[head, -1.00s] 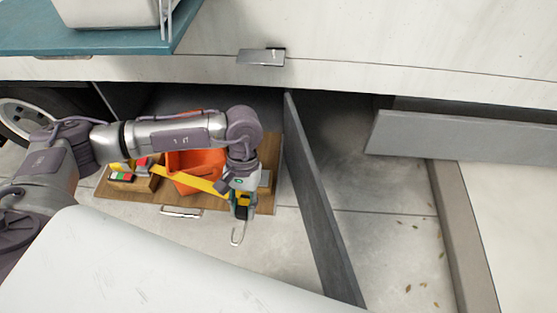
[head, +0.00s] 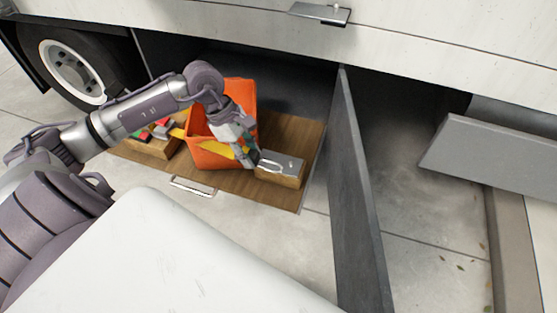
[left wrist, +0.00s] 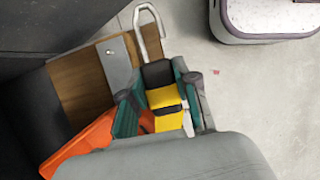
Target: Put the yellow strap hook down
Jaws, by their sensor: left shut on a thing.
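My left gripper (head: 252,157) is shut on the yellow strap hook, above the right part of the pulled-out wooden drawer (head: 240,183). In the left wrist view, the yellow strap hook (left wrist: 166,108) sits between the fingers (left wrist: 162,96), with a black band and a pale metal hook end. In the head view the metal hook end overlaps the grey-topped wooden box (head: 281,175); I cannot tell whether they touch. Yellow strap also shows in front of the orange crate (head: 212,159). My right gripper is not in view.
A wooden box with red, green and yellow pieces (head: 150,147) stands left of the crate. A grey open door (head: 358,200) stands close to the drawer's right side. A wheel (head: 72,75) is at the left. The truck body overhangs the drawer's back.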

